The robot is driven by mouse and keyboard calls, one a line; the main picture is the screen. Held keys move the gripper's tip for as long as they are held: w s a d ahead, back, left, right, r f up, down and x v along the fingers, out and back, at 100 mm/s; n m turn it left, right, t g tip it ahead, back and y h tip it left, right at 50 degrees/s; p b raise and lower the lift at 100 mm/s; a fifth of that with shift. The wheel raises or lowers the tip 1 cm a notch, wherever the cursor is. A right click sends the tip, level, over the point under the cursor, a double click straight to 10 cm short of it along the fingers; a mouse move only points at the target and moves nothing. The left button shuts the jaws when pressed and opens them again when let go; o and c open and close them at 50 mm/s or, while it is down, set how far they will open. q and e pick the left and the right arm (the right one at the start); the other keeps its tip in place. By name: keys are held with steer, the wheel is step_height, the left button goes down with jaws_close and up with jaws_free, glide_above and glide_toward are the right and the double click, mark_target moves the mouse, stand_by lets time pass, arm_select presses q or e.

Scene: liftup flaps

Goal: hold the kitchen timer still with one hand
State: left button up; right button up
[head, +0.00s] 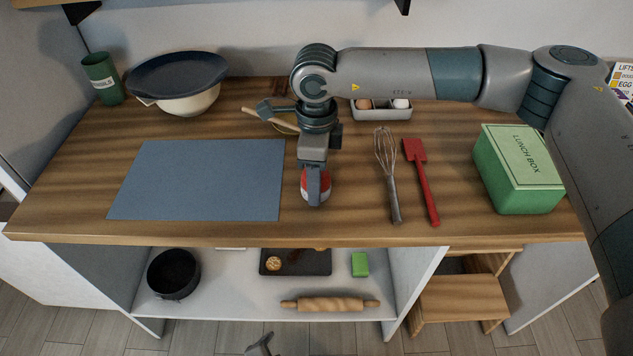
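The kitchen timer (305,189) is a small red and white thing on the wooden counter, just right of the blue-grey mat. My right gripper (315,187) comes straight down over it from above. One finger is in front of the timer and covers its middle; the far finger is hidden. The gripper looks shut on the timer, which seems to rest on the counter. A small grey part at the bottom edge looks like the tip of my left gripper (262,345); its fingers cannot be made out.
The mat (200,180) lies left of the timer. A whisk (388,175) and red spatula (422,180) lie to the right, then a green lunch box (518,170). Behind are an egg tray (382,113) and stacked bowls (178,85). A shelf below holds a rolling pin (330,305).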

arm_select(q)
steer(key=w+d+r+m+t, duration=0.2)
steer(key=w+d+r+m, duration=0.15)
steer(key=r+m, duration=0.35)
steer(key=w+d+r+m+t, duration=0.2)
steer(key=d+r+m, duration=0.25)
steer(key=r, duration=0.45)
steer(key=w+d+r+m+t, duration=0.2)
steer(key=d+r+m, duration=0.3)
steer(key=r, duration=0.3)
steer(key=r+m+t, duration=0.2)
steer(key=r, duration=0.7)
steer(key=r+m+t+y, duration=0.1)
steer(key=r+m, duration=0.1)
steer(key=r, duration=0.7)
steer(key=r+m+t+y, duration=0.1)
steer(key=r+m+t, duration=0.1)
steer(key=r, duration=0.7)
steer(key=shift+s+a+t, duration=0.2)
steer(key=shift+s+t, duration=0.1)
steer(key=shift+r, duration=0.1)
steer(key=w, duration=0.8)
steer(key=w+a, duration=0.1)
steer(key=w, duration=0.3)
steer(key=shift+c, duration=0.6)
